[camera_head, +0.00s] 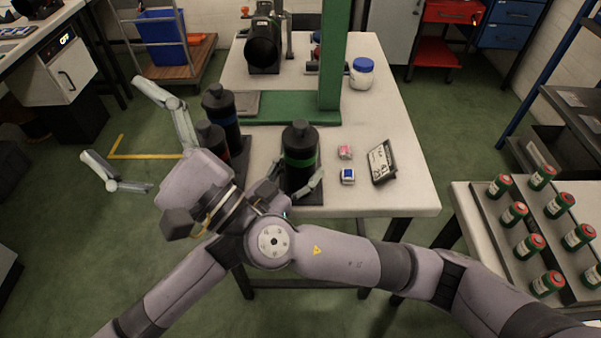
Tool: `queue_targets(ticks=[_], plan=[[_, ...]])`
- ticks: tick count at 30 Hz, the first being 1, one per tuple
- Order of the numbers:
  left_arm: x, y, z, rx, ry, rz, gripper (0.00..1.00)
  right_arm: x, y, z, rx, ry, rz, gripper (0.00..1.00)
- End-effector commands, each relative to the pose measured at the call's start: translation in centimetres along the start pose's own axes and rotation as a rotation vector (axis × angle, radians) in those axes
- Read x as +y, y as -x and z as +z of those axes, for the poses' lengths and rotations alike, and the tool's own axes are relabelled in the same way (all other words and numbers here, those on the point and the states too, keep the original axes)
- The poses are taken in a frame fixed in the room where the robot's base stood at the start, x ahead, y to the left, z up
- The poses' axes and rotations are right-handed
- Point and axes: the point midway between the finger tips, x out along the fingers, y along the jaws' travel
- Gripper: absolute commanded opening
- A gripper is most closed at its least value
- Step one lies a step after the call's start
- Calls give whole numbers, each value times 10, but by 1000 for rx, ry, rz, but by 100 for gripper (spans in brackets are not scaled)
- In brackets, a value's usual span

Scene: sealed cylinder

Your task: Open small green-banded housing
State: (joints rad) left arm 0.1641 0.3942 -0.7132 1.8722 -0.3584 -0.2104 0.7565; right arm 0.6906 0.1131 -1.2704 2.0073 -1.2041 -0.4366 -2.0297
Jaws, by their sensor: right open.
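The green-banded housing (300,142) is a black capped cylinder. It stands upright on a dark base near the front of the white table (405,185). My arm and wrist hide parts of the table's front edge.
A blue-banded black cylinder (219,103) and a red-banded one (207,131) stand close left. A pink box (345,152), a blue-and-white box (347,176) and a tilted sign (382,161) lie right. A green frame (333,65) rises behind. Several green cans stand on a tray (504,254).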

Motion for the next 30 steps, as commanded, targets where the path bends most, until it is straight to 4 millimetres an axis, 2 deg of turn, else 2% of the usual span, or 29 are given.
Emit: queue_targets(ticks=[3, 5, 9, 15, 18, 23, 30], plan=[[0, 0, 0, -1, 1, 1, 4, -35, 29, -17, 141, -80, -233, 82], [0, 0, 0, -1, 1, 1, 4, -52, 48, -29, 228, -115, -345, 82], [0, 0, 0, -1, 1, 1, 4, -79, 105, -58, 451, -185, -571, 82], [1, 0, 0, -1, 1, 1, 4, -90, 181, -86, 727, -252, -774, 82], [1, 0, 0, 0, 1, 1, 4, -89, 203, -92, 808, -269, -821, 82], [1, 0, 0, 0, 2, 1, 4, -91, 215, -98, 856, -276, -849, 82], [1, 0, 0, 0, 1, 1, 4, -110, 202, -124, 855, -271, -850, 82]])
